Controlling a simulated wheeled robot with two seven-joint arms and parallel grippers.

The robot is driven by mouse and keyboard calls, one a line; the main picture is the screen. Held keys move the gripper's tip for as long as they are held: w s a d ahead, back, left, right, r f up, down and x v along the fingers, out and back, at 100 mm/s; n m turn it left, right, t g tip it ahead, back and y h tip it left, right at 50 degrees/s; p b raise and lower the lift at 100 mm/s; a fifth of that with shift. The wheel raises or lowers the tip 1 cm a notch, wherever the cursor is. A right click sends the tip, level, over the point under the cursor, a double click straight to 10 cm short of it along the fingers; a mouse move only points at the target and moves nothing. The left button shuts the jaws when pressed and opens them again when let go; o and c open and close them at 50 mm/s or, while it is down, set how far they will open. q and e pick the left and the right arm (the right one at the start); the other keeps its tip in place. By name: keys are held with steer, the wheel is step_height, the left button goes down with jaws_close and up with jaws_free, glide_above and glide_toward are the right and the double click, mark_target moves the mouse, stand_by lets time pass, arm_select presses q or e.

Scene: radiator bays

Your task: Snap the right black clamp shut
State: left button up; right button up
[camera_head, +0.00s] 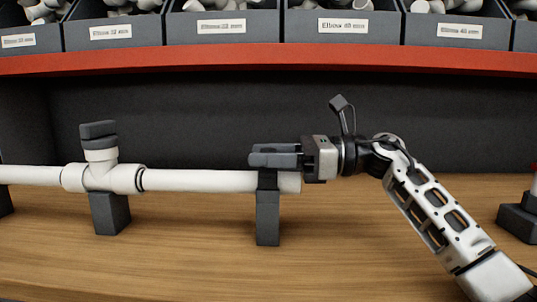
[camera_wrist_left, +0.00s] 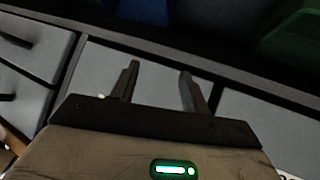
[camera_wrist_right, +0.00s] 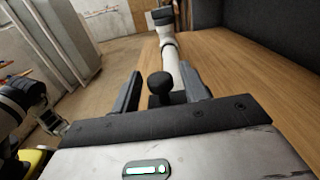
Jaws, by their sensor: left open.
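A white pipe (camera_head: 210,181) runs level across the head view, resting in dark supports. The right black clamp (camera_head: 268,215) stands near the pipe's right end. My right gripper (camera_head: 262,155) is just above it and hides its top. In the right wrist view a dark round knob (camera_wrist_right: 160,84) sits between my right fingers, with a gap on each side. The fingers are apart. I cannot tell how far the clamp is closed. My left gripper (camera_wrist_left: 158,88) is open and empty in its wrist view, and not in the head view.
A white tee with a dark cap (camera_head: 98,131) stands over the left support (camera_head: 110,213). Labelled grey bins (camera_head: 222,26) of fittings line a red-edged shelf (camera_head: 300,60) above. Another dark block (camera_head: 518,220) is at the right. The wooden bench front is clear.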

steer(key=d, duration=1.6)
steer(key=shift+w, duration=0.15)
